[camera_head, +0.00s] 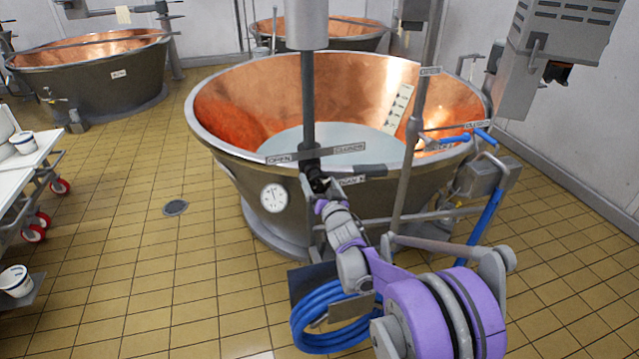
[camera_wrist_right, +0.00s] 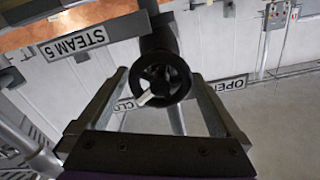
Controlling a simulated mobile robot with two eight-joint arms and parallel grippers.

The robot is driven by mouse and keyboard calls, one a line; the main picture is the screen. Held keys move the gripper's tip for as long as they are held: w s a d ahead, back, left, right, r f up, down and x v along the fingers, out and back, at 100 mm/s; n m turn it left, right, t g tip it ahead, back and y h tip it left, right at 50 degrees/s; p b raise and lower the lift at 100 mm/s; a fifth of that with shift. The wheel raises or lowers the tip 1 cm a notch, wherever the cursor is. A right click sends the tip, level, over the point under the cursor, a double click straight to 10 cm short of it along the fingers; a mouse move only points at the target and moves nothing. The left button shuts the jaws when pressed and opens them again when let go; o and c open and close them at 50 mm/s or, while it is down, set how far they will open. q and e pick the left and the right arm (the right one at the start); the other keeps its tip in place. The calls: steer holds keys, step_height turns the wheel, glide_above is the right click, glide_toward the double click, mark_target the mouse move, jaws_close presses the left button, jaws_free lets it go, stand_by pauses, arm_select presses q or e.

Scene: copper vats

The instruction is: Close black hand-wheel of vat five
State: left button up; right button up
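The large copper vat (camera_head: 225,150) stands in the middle of the head view with pale liquid inside. The black hand-wheel (camera_wrist_right: 162,77) shows in the right wrist view, its rim facing the camera, beside a "STEAM 5" label (camera_wrist_right: 78,43). My right gripper (camera_wrist_right: 160,88) is open, with one finger on each side of the wheel; I cannot tell whether they touch it. In the head view my right gripper (camera_head: 317,187) is at the vat's front rim and mostly hides the wheel. My left gripper is not in view.
Open and closed signs (camera_head: 281,160) flank the valve. A vertical pipe (camera_head: 415,140) and blue-handled valve (camera_head: 484,137) stand to the right. A coiled blue hose (camera_head: 325,318) hangs below. A white cart (camera_head: 30,165) is at left. Tiled floor (camera_head: 130,250) between is clear.

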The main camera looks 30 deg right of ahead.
steer(key=v, duration=1.1)
steer(key=shift+b, duration=0.3)
